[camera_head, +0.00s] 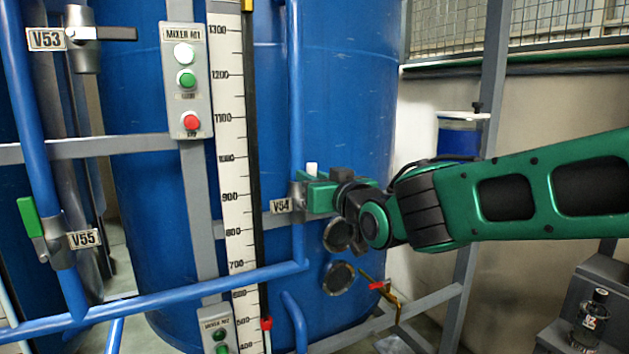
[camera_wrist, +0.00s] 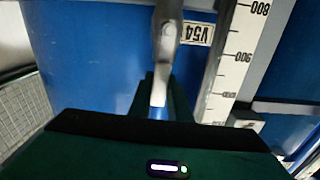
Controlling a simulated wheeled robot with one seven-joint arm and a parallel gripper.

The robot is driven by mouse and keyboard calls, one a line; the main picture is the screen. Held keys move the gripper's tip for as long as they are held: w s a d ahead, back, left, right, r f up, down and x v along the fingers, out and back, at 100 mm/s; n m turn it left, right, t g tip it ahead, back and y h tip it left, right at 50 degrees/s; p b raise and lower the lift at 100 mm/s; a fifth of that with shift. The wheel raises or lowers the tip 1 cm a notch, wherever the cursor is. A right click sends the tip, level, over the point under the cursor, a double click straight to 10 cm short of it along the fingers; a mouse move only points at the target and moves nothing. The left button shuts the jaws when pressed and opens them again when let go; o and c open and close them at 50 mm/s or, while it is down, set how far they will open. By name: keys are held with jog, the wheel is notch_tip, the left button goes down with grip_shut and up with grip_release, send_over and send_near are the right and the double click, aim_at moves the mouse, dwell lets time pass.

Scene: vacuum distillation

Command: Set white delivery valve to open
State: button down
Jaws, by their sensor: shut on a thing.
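The valve labelled V54 sits on the vertical blue pipe in front of the large blue tank. Its grey metal body (camera_wrist: 167,38) shows in the wrist view, with a pale white handle (camera_wrist: 159,92) running from it down between my fingers. In the head view a small white end of the handle (camera_head: 312,168) shows just above my gripper (camera_head: 308,192). My gripper is shut on the white handle, and its fingers also show in the wrist view (camera_wrist: 161,104). My gripper hides most of the valve in the head view, so the handle's exact angle is unclear.
Valve V55 with a green handle (camera_head: 30,217) and valve V53 with a black handle (camera_head: 116,33) are at the left. The level scale (camera_head: 231,130) and mixer button box (camera_head: 187,80) stand left of V54. A red-handled valve (camera_head: 377,286) is below my arm.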

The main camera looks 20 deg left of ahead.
jog(key=shift+w+d+f, duration=0.1)
jog(key=shift+w+f, duration=0.05)
dwell(0.3)
jog(key=c, duration=1.6)
grip_release()
jog(key=shift+c, duration=0.2)
jog(key=v, duration=1)
jog(key=shift+s+d, duration=0.25)
